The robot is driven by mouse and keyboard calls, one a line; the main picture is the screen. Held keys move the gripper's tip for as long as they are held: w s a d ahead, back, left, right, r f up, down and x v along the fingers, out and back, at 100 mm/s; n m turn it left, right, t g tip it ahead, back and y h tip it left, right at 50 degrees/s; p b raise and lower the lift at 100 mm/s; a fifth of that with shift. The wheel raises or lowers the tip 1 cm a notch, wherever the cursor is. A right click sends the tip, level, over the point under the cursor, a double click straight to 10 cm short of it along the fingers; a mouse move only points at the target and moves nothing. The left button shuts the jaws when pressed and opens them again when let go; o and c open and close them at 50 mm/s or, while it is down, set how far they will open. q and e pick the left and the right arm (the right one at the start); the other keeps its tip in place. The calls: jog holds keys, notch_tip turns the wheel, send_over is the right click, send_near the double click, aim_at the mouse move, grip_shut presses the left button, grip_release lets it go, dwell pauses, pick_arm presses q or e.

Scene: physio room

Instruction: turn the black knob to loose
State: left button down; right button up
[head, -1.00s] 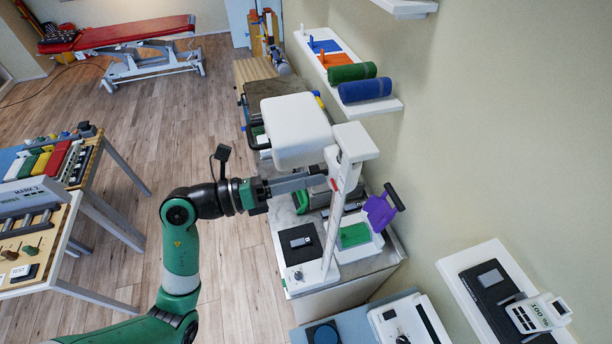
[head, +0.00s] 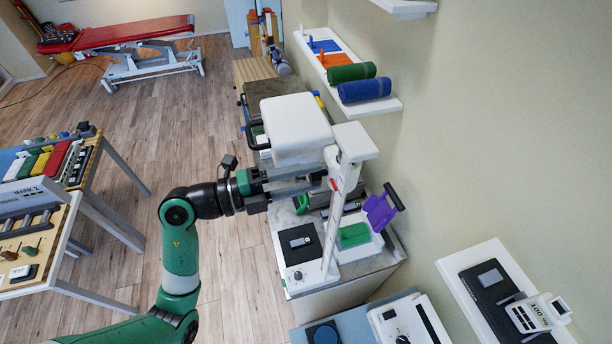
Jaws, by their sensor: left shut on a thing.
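A white device stands on the counter, with a tall upright column (head: 345,205) and a padded white head (head: 294,128). My left gripper (head: 318,184) reaches in from the left below the padded head. Its two fingers point right and end against the side of the column. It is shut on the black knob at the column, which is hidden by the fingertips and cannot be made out. A small red mark (head: 333,184) shows on the column beside the fingertips. No wording by the knob is readable. My right gripper is out of view.
The device base (head: 300,245) carries a black pad and a small dial. A wall shelf (head: 350,75) holds rolled towels. Open floor lies left of the counter.

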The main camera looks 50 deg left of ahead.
pick_arm(q)
jog(key=n, duration=0.4)
jog(key=shift+r+n, duration=0.1)
jog(key=shift+n, duration=0.2)
jog(key=n, duration=0.4)
jog(key=shift+n, duration=0.4)
jog(key=shift+c, duration=1.7)
grip_release()
jog(key=shift+a, duration=0.1)
jog(key=b+v, duration=0.1)
jog(key=v, duration=1)
jog(key=shift+s, duration=0.3)
